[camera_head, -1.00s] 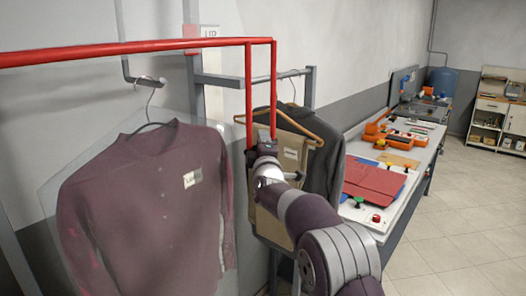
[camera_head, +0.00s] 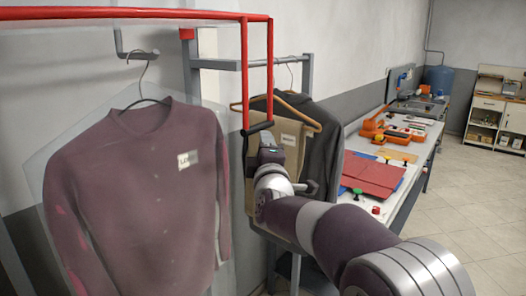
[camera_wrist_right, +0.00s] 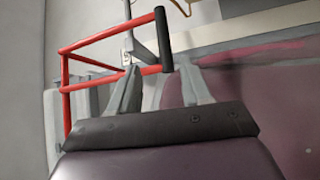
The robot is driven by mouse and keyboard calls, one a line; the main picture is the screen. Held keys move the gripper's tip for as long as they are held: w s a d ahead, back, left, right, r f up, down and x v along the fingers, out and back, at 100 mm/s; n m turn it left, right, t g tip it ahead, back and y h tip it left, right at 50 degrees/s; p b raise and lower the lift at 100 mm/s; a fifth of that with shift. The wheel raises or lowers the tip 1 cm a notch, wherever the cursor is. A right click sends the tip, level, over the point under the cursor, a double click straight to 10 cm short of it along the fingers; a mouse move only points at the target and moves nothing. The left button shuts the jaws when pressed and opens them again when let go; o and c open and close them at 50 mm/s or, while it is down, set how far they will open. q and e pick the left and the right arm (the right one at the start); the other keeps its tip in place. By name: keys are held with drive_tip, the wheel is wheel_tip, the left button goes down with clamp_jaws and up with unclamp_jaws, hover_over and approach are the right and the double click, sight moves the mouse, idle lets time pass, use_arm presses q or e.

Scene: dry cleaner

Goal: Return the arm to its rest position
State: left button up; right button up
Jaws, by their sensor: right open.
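My right gripper (camera_head: 268,153) is at the centre of the head view, just below the black handle (camera_head: 257,128) of a red bar frame (camera_head: 245,80). In the right wrist view its two grey fingers (camera_wrist_right: 160,92) are spread apart with nothing between their tips. The black handle (camera_wrist_right: 163,40) and red bars (camera_wrist_right: 110,85) lie beyond the fingertips. The handle appears free of the fingers, though the exact gap is hard to judge. My right arm comes in from the lower right. My left gripper is not in view.
A maroon shirt (camera_head: 140,200) under clear plastic hangs at the left. A beige garment (camera_head: 258,165) and a dark jacket (camera_head: 325,150) hang behind my gripper. A worktable with red folded cloth (camera_head: 370,175) stands at the right. Tiled floor (camera_head: 465,220) is free beyond it.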

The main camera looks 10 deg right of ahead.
drive_tip(key=s+a+f+m+g+y, duration=0.2)
drive_tip(key=s+f+m+g, duration=0.3)
drive_tip(key=f, duration=0.7)
drive_tip(key=s+a+f+m+g+y, duration=0.15)
drive_tip(key=s+f+m+g, duration=0.4)
drive_tip(key=f, duration=0.65)
drive_tip(key=s+d+f+m+g, duration=0.2)
drive_tip(key=s+f, duration=0.3)
drive_tip(key=s, duration=0.6)
drive_tip(key=s+d+f+m+g, duration=0.2)
drive_tip(key=s+f+g, duration=0.3)
drive_tip(key=s, duration=0.6)
drive_tip(key=shift+s+d+f+h, duration=0.15)
drive_tip(key=shift+d+f+h, duration=0.2)
drive_tip(key=shift+f, duration=0.15)
drive_tip(key=shift+g, duration=0.25)
